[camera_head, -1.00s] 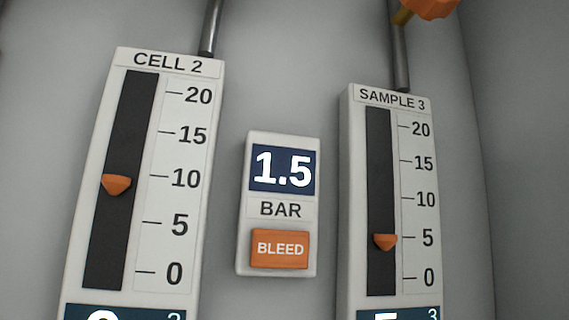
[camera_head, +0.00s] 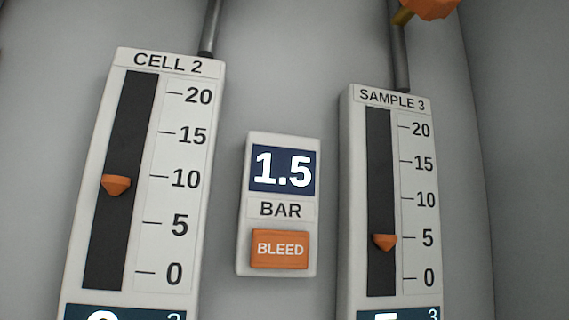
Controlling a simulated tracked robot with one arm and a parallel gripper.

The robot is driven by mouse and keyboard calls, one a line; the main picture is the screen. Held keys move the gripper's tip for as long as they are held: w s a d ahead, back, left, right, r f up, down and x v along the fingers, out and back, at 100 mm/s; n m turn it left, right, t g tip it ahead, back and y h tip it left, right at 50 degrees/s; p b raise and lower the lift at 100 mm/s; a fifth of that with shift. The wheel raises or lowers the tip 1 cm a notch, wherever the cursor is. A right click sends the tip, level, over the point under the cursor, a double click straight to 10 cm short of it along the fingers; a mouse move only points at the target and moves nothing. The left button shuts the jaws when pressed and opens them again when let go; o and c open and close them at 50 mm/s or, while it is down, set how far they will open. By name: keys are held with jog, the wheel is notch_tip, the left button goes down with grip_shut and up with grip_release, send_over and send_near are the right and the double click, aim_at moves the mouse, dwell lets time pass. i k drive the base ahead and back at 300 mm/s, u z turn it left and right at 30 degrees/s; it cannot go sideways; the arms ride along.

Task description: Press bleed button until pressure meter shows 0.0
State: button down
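The pressure meter (camera_head: 278,205) is a small white panel on the grey wall, in the middle of the view. Its dark blue display (camera_head: 283,170) reads 1.5, with BAR printed below. The orange bleed button (camera_head: 280,249), labelled BLEED, is at the bottom of this panel, and nothing covers it. My gripper is not in view.
The CELL 2 gauge (camera_head: 184,225) stands left of the meter, its orange pointer (camera_head: 116,186) near 9. The SAMPLE 3 gauge (camera_head: 417,255) stands right, its pointer (camera_head: 384,242) near 5. Pipes rise from both gauges. An orange knob (camera_head: 430,8) is at the top right.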

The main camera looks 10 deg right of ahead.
aim_at(270, 249)
jog(key=k, duration=1.35)
jog(key=z, duration=0.2)
jog(key=i, duration=0.7)
jog(key=z, duration=0.4)
